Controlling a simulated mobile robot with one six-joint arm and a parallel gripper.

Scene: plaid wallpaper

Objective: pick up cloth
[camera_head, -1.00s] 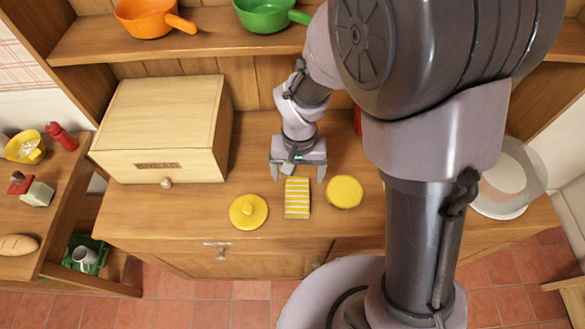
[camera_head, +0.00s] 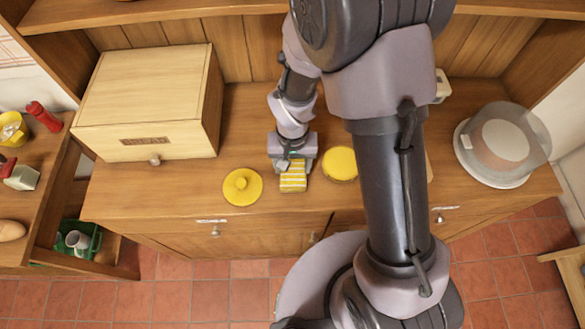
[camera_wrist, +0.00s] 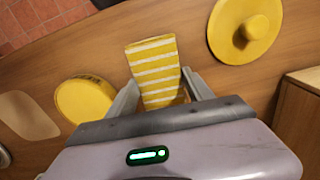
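The cloth is yellow with white stripes and lies on the wooden counter, between the yellow lid and the yellow round tin. It shows in the head view (camera_head: 293,183) and in the wrist view (camera_wrist: 153,62). My gripper (camera_head: 292,168) is down over the cloth's far end. In the wrist view my gripper's fingers (camera_wrist: 160,80) press against both side edges of the cloth, which narrows and looks bunched between them. The near end of the cloth sticks out toward the counter's front edge. The gripper's body hides part of the far end.
The yellow knobbed lid (camera_head: 242,187) is left of the cloth and the yellow tin (camera_head: 340,163) is close on its right. A wooden bread box (camera_head: 150,105) stands at the left back. A covered cake stand (camera_head: 500,147) is at the right.

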